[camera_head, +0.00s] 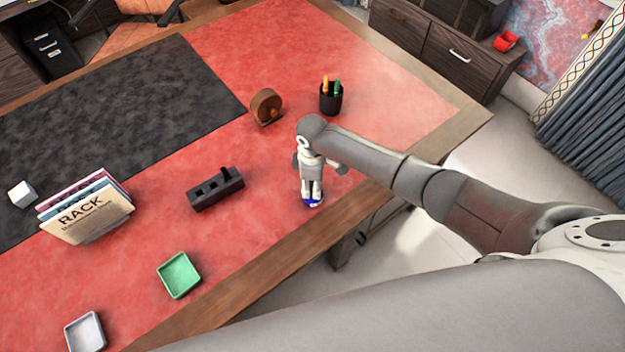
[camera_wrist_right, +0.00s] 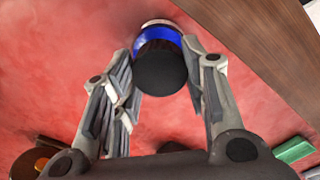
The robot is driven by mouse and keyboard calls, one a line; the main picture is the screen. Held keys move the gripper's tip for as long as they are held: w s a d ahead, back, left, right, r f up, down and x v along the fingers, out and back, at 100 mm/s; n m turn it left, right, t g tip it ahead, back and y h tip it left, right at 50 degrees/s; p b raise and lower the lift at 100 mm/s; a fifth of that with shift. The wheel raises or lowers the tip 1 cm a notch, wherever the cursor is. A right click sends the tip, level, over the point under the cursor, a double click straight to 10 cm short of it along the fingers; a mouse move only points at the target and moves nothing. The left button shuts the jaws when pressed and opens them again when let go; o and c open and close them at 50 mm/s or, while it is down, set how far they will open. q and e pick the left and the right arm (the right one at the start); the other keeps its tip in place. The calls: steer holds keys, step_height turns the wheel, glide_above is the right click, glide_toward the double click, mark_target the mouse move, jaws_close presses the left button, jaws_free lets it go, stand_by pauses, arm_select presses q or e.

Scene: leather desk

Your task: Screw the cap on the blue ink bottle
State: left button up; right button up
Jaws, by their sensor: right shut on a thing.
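The blue ink bottle (camera_head: 313,203) stands on the red leather near the desk's wooden front edge, mostly hidden under my right gripper in the head view. In the right wrist view the bottle's blue band (camera_wrist_right: 156,37) shows behind a round black cap (camera_wrist_right: 160,70). The cap is at the bottle's top; I cannot tell whether it is screwed tight. My right gripper (camera_head: 312,196) points down from above, and its fingers (camera_wrist_right: 163,85) are shut on the cap from both sides. My left gripper is not in view.
A dark slotted block (camera_head: 215,190), a green tray (camera_head: 179,275), a white tray (camera_head: 86,332) and a file rack (camera_head: 88,212) lie to the left. A pen cup (camera_head: 331,98) and a round wooden item (camera_head: 266,106) stand behind. Red leather between them is clear.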

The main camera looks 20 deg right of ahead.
steer(key=shift+s+m+p, duration=0.1)
steer(key=shift+m+p, duration=0.25)
steer(key=shift+m, duration=0.65)
steer(key=shift+r+m+p, duration=0.1)
steer(key=shift+m+p, duration=0.7)
steer(key=shift+m, duration=0.3)
steer(key=shift+m+p, duration=0.35)
steer(key=shift+m, duration=0.55)
